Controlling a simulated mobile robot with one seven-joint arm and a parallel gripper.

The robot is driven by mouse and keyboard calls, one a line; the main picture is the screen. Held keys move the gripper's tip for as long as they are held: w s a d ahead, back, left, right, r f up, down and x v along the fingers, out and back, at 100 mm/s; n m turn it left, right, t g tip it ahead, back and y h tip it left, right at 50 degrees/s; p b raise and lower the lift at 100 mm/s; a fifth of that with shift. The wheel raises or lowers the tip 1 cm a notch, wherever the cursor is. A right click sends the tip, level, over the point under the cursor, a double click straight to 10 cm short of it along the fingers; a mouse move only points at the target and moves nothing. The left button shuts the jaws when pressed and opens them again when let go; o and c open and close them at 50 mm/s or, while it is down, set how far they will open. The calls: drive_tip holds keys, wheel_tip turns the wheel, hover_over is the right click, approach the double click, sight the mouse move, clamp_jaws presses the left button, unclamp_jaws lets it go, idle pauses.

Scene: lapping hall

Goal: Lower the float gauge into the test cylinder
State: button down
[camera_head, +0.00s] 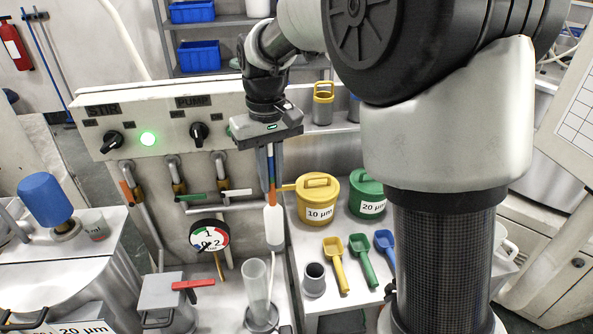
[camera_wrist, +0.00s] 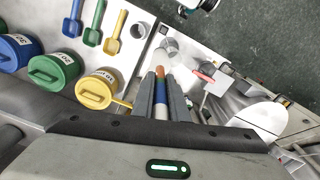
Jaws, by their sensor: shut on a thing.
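The float gauge (camera_head: 274,224) has a thin stem with coloured bands and a wide white lower body. It hangs about upright from my gripper (camera_head: 271,175), which is shut on its stem. In the wrist view the banded stem (camera_wrist: 160,90) shows between my two grey fingers. The test cylinder (camera_head: 256,284) is a clear upright tube on a round grey base, on the bench below. In the head view the gauge's lower end is above and slightly right of the cylinder's mouth, apart from it. I cannot tell how far apart in depth.
A round pressure dial (camera_head: 209,236) and a red-handled grey box (camera_head: 168,297) stand left of the cylinder. A grey cup (camera_head: 314,279) and yellow, green and blue scoops (camera_head: 337,264) lie to its right. Yellow (camera_head: 318,212) and green (camera_head: 366,208) lidded tubs are behind.

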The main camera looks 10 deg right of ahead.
drive_tip(key=w+a+f+b, duration=0.1)
drive_tip(key=a+f, duration=0.4)
drive_tip(key=a, duration=0.1)
drive_tip(key=shift+a+f+b, duration=0.15)
drive_tip(key=shift+a+b, duration=0.2)
drive_tip(key=shift+w+f, duration=0.1)
idle(0.4)
drive_tip(key=shift+f+b, duration=9.45)
drive_tip(key=shift+f, duration=5.55)
